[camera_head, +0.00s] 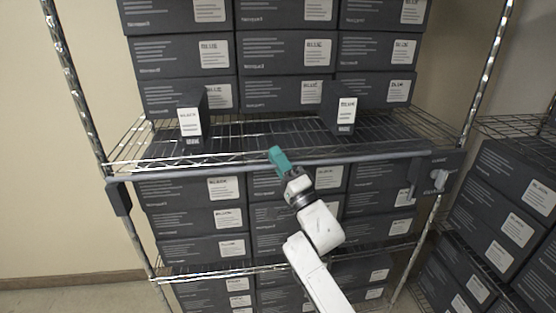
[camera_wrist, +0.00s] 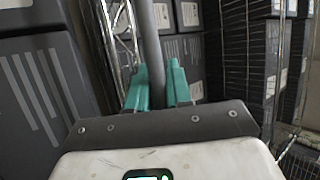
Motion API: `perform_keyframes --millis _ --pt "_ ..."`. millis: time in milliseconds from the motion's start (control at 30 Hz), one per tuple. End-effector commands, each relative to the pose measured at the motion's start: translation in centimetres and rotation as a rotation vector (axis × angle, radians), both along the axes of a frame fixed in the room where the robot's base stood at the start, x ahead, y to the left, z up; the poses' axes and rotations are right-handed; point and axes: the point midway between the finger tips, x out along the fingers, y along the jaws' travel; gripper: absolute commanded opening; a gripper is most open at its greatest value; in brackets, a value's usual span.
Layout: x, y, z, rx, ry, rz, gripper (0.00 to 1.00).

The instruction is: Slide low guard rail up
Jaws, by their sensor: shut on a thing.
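The low guard rail (camera_head: 227,171) is a grey horizontal bar across the front of the wire rack, level with the middle shelf. The rail's left end meets a dark bracket (camera_head: 118,197) on the left post. Its right end meets another dark bracket (camera_head: 438,172) with a light knob.
Two small dark boxes stand on the middle wire shelf, one at left (camera_head: 191,118) and one at right (camera_head: 340,113). Stacks of dark labelled boxes fill the shelves above and below. A second rack (camera_head: 500,205) with boxes stands close at right. A bare wall (camera_head: 60,190) is at left.

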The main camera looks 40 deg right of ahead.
Motion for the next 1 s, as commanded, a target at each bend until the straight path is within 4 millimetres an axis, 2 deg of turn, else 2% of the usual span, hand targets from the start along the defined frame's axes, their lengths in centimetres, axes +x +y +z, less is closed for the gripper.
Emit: perform_keyframes --millis 267,367,733,833,1000 --pt "0.0 0.0 0.3 0.001 0.002 -0.001 0.00" --pt "0.0 -0.1 1.4 0.000 0.000 -0.001 0.00" --pt "0.0 0.0 7.8 -0.002 -0.005 -0.001 0.00" --pt "0.0 0.0 8.6 -0.003 -0.004 0.000 0.00" --pt "0.0 0.0 8.8 -0.003 -0.005 0.000 0.00"
